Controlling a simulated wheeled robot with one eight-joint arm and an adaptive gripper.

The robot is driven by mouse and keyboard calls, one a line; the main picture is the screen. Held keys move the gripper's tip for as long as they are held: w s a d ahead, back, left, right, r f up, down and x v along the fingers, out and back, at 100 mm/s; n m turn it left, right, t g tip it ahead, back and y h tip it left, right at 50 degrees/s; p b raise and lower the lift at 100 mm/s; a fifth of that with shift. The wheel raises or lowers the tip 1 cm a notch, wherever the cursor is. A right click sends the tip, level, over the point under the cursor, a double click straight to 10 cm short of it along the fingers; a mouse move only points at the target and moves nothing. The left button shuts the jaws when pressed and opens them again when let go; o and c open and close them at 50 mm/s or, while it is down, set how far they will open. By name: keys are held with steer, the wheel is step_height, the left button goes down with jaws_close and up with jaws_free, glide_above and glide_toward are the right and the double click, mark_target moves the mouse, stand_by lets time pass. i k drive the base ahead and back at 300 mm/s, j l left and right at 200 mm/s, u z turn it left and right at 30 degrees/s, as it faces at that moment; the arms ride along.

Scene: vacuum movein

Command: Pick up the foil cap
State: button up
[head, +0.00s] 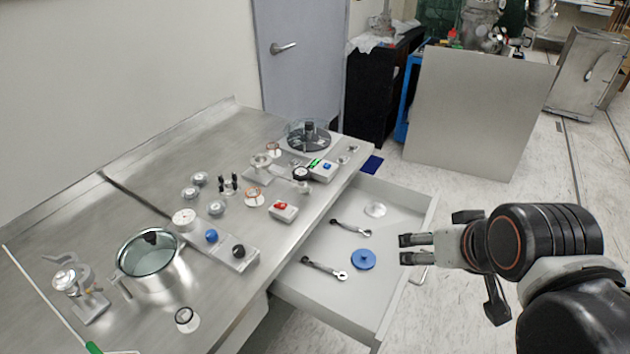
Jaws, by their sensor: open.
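A small silvery, crinkled round piece (375,209) lies in the open drawer (405,215), towards its back right; it looks like the foil cap, but it is too small to be sure. My gripper (404,250) is open and empty. It points left in the picture, near the drawer's right side, to the right of and nearer than the silvery piece. Nothing is between its fingers. Several small silvery round pieces, such as one (216,208), also stand on the steel bench.
The drawer also holds two wrenches (350,228) (324,268) and a blue disc (363,259). The steel bench (150,190) carries a pot (150,262), a red-button box (284,210) and a scale-like device (310,140).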

mark_target(376, 210)
steer(key=i+l, duration=0.2)
steer(key=i+l+u, duration=0.15)
steer(key=l, duration=0.3)
steer(key=i+l, duration=0.25)
steer(key=i+l+u, duration=0.1)
steer(key=l, duration=0.3)
steer(key=i, duration=0.1)
